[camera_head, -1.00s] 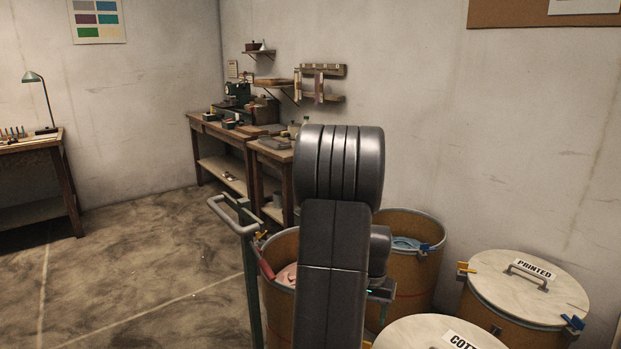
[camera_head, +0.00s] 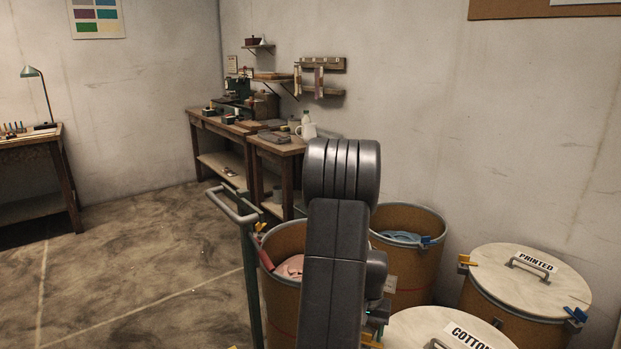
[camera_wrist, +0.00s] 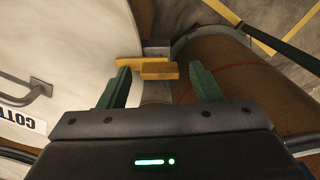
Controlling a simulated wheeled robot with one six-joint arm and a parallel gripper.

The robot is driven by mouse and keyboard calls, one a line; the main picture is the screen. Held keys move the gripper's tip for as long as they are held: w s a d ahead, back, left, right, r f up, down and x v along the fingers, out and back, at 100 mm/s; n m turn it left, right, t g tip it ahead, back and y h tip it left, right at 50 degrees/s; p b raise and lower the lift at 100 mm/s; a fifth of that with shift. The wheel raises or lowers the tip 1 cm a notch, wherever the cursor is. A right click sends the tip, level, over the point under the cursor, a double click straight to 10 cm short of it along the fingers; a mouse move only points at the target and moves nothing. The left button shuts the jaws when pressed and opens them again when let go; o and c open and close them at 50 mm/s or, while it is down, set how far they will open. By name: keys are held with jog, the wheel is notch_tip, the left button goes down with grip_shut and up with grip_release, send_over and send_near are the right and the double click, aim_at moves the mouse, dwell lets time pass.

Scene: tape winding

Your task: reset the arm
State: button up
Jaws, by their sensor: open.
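My gripper (camera_wrist: 158,88) shows in the wrist view with its two green fingers apart and nothing between them. Beyond the fingers is a yellow clamp (camera_wrist: 158,71) at the rim of the drum with the COTTON lid (camera_wrist: 60,60). I cannot tell how far the fingertips are from the clamp. In the head view my arm stands upright in the middle and hides the gripper and part of the drums.
The COTTON lid (camera_head: 425,328) and the PRINTED lid (camera_head: 500,284) cover drums at the lower right. Open drums hold pink cloth (camera_head: 290,267) and blue cloth (camera_head: 402,237). A green post with a grey handle (camera_head: 247,225) stands left of my arm. Floor (camera_head: 150,260) is clear at left.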

jog(key=n+b, duration=0.1)
jog(key=n, duration=0.5)
jog(key=n+b, duration=0.2)
jog(key=n, duration=0.4)
jog(key=shift+n+b, duration=0.3)
jog(key=shift+b, duration=0.05)
jog(key=shift+r+n, duration=0.25)
jog(key=shift+n, duration=0.15)
notch_tip(320, 180, up, 6)
jog(key=shift+f+p, duration=0.1)
jog(key=shift+p, duration=0.8)
jog(key=shift+s+a, duration=0.15)
